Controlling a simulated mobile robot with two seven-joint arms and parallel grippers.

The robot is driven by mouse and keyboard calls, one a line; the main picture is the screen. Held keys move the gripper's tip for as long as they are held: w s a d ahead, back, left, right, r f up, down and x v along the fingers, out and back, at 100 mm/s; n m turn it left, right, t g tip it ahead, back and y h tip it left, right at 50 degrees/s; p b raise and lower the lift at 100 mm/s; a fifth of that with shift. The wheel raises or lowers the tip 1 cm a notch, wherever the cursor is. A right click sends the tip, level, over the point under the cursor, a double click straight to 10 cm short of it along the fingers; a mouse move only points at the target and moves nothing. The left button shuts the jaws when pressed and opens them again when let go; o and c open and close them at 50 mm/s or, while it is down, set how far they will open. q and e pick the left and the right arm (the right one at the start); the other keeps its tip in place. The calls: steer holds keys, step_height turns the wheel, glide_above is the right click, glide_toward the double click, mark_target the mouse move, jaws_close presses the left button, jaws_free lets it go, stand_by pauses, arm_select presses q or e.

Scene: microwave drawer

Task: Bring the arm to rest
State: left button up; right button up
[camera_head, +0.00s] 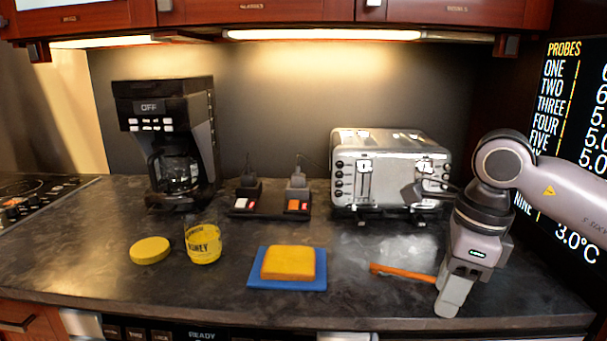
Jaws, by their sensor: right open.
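My right arm comes in from the right side of the head view. Its gripper (456,292) points down over the right front part of the counter. The jaws are open, and nothing shows between them. The orange stick-like utensil (402,272) lies just left of the gripper; its right end is close to the fingers, and I cannot tell whether they touch. My left gripper is not in view.
The counter (350,300) holds a coffee maker (165,140), honey jar (203,245), yellow lid (150,250), yellow block on a blue mat (257,282), and switch panel (270,203). A silver toaster (388,170) stands behind the gripper. A display wall (575,100) is at right.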

steer(key=s+a+f+g+y+p, duration=0.1)
steer(key=s+a+f+g+y, duration=0.2)
steer(key=a, duration=0.4)
steer(key=s+a+f+g+y, duration=0.1)
steer(key=s+a+y, duration=0.2)
steer(key=a+y, duration=0.3)
steer(key=s+a+r+m+t+y+p, duration=0.15)
steer(key=a+r+m+y, duration=0.25)
steer(key=a+m+y, duration=0.45)
steer(key=w+d+f+m+t+h+p, duration=0.15)
steer(key=d+f+m+t+h, duration=0.45)
steer(key=m+t, duration=0.6)
steer(key=w+d+f+m+t+h+b, duration=0.1)
steer(key=w+d+f+m+t+h, duration=0.45)
steer(key=m, duration=1.15)
arm_select(q)
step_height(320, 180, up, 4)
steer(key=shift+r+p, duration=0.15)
steer(key=shift+p, duration=0.5)
arm_select(e)
steer(key=s+d+f+m+g+h, duration=0.2)
steer(key=s+d+f+m, duration=0.2)
steer(key=s+f, duration=0.4)
steer(key=s+d+f+m+g+h, duration=0.3)
steer(key=s+d+f+m, duration=0.2)
steer(key=s+f, duration=0.3)
step_height(320, 180, down, 4)
steer(key=shift+s+d+f, duration=0.15)
steer(key=shift+s+d, duration=0.05)
steer(key=shift+d, duration=0.3)
